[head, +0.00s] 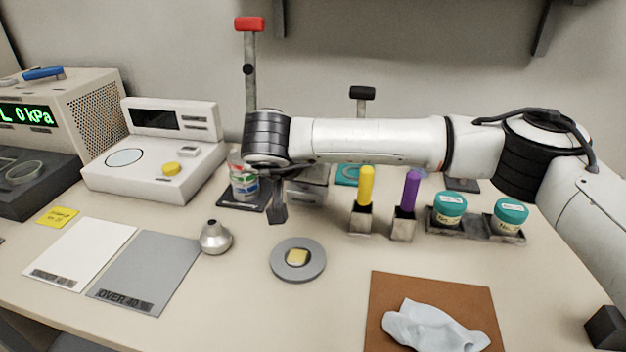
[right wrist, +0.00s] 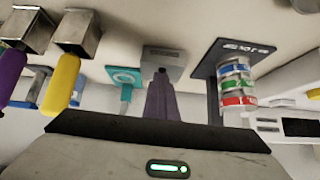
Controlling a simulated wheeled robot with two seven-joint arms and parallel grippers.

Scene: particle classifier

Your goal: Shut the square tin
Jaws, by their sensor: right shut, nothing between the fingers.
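A small grey square tin (head: 308,190) stands on the bench behind my right arm, which hides part of it in the head view. In the right wrist view the tin (right wrist: 163,58) shows a pale grey face with a small dark label. I cannot tell how its lid sits. My right gripper (head: 278,212) is shut and empty, pointing down just left of and in front of the tin in the head view. In the right wrist view its fingertips (right wrist: 161,76) overlap the tin's lower edge; contact cannot be told. My left gripper is not in view.
A stack of labelled containers (head: 243,183) on a dark mat is close left of the gripper. A teal item (head: 347,174) lies right of the tin. Yellow (head: 366,186) and purple (head: 411,190) handles stand in holders further right. A grey dish (head: 283,269) lies in front.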

